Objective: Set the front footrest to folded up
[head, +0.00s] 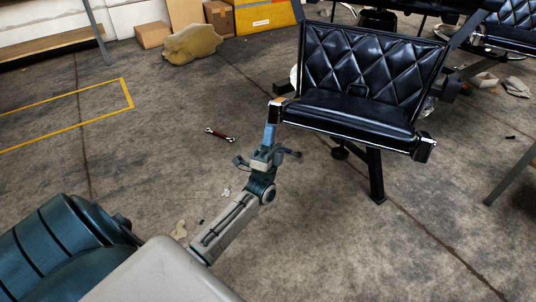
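The barber chair (352,112) has a black quilted back and a black seat, and stands right of centre. A dark metal leg (376,178) shows below the seat. I cannot clearly pick out the front footrest or tell its position. My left gripper (266,156) is at the end of my grey arm, below the seat's front left corner. A blue part above it reaches up close to that corner; I cannot tell whether it touches. My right gripper is not in view.
Cardboard boxes (220,18) and a tan sack (192,43) stand at the back. More black seats (510,22) are at the back right. The floor at the left is mostly clear.

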